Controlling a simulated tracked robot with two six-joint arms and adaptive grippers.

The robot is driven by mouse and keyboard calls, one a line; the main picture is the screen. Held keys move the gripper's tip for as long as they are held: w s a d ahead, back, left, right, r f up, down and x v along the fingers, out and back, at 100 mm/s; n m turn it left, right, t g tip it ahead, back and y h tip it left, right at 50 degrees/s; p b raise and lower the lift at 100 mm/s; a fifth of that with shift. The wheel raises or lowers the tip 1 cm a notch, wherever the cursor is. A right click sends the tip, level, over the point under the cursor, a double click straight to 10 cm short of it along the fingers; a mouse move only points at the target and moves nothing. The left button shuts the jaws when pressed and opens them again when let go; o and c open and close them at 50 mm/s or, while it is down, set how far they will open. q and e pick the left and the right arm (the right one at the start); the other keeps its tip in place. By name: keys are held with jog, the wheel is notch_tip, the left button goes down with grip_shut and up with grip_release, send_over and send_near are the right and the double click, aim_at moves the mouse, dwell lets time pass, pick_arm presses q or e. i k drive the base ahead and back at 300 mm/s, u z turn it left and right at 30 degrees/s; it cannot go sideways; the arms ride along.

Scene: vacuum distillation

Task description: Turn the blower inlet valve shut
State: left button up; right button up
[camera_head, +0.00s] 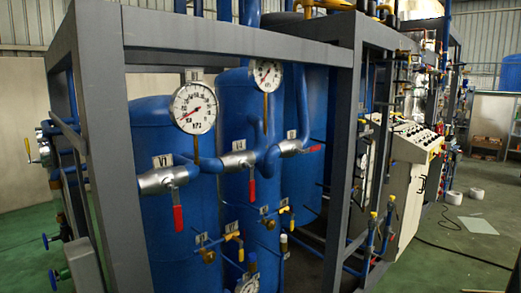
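Several silver valves with red lever handles sit on blue pipes in front of blue tanks. I cannot tell from the labels which one is the blower inlet valve. Neither of my grippers is in view.
A grey steel frame (100,130) surrounds the tanks, with a post at left and a top beam across. Two round gauges (194,108) (267,75) stand above the valves. A white control panel (407,185) is at right. Green floor (440,250) lies open at right, with a black cable.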

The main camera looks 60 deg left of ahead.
aim_at(312, 149)
jog(key=u, duration=0.15)
jog(key=k, duration=0.3)
jog(key=u, duration=0.9)
jog(key=i, duration=0.9)
jog(key=z, duration=0.1)
jog(key=k, duration=0.7)
jog(key=u, duration=0.25)
jog(key=i, duration=0.85)
jog(key=z, duration=0.1)
